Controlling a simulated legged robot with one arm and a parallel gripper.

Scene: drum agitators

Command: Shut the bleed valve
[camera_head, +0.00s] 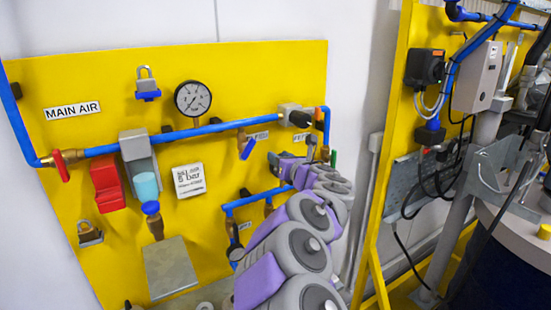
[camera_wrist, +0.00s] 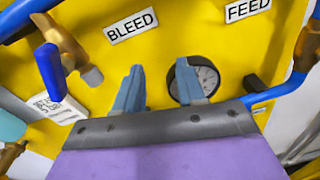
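The bleed valve's blue lever (camera_head: 247,148) hangs at a slant below the upper blue pipe on the yellow panel in the head view. In the wrist view, the blue lever (camera_wrist: 49,70) and its brass body (camera_wrist: 66,42) are at the upper left, beside the BLEED label (camera_wrist: 130,25). My gripper (camera_wrist: 160,86) is open, its two blue-grey fingers apart with nothing between them. It is to the right of the lever in the wrist view and not touching it. In the head view my arm reaches the panel right of the lever; the fingertips are hard to make out.
A dark-rimmed gauge (camera_wrist: 207,78) is behind the right finger, and a FEED label (camera_wrist: 247,9) is at the top right. Blue pipes (camera_head: 187,134) cross the panel. A red-handled valve (camera_head: 62,166) and upper gauge (camera_head: 193,98) are farther left. A yellow frame (camera_head: 377,170) stands right of my arm.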

